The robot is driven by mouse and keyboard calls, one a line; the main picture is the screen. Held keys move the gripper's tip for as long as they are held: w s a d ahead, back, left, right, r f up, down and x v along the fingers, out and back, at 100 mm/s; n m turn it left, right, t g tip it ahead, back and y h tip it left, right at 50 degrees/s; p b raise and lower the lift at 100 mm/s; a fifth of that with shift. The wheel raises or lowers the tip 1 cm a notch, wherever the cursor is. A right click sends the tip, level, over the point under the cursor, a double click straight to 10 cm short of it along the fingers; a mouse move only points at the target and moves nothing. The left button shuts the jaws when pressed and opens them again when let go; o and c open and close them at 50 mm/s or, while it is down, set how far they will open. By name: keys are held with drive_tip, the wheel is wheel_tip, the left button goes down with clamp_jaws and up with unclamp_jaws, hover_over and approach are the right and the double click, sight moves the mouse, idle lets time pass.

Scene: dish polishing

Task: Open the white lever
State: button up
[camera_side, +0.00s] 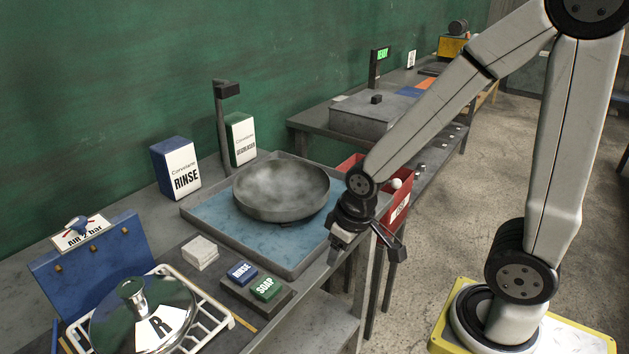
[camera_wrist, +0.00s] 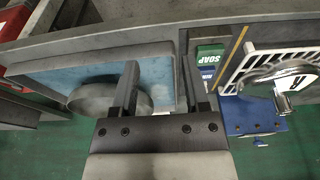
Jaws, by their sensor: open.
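I cannot make out a clear white lever in either view. A small white knob (camera_side: 397,183) shows by the red bin (camera_side: 402,207), just right of my wrist in the side view; what it belongs to is hidden. A small blue-handled fitting (camera_side: 78,225) sits by the "AIR 2 bar" label on the blue case. My gripper (camera_side: 368,246) is open and empty at the right front edge of the sink tray. Its two fingers stand apart in the wrist view (camera_wrist: 159,72), with the tray and pan beyond them. Nothing is between the fingers.
A round metal pan (camera_side: 281,190) stands on the blue-floored tray (camera_side: 225,215). RINSE (camera_side: 242,271) and SOAP (camera_side: 266,287) buttons sit front left. A polished lid marked R (camera_side: 145,318) lies on a white rack. Several items stand on the back bench.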

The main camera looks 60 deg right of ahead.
drive_tip(key=c, duration=0.7)
drive_tip(key=shift+w+d, duration=0.15)
drive_tip(key=shift+w, duration=0.05)
clamp_jaws()
drive_tip(key=w+d+n+g+h, duration=0.1)
drive_tip(key=d+n, duration=0.4)
drive_tip(key=d, duration=0.6)
drive_tip(key=w+d+r+n+g+h, duration=0.1)
drive_tip(key=w+d+n, duration=0.3)
drive_tip(key=d, duration=0.7)
drive_tip(key=w+d+r+n+g+h, duration=0.1)
drive_tip(key=w+d+n, duration=0.2)
drive_tip(key=d, duration=0.9)
drive_tip(key=n, duration=0.3)
drive_tip(key=shift+w+n, duration=0.2)
drive_tip(key=shift+n, duration=0.2)
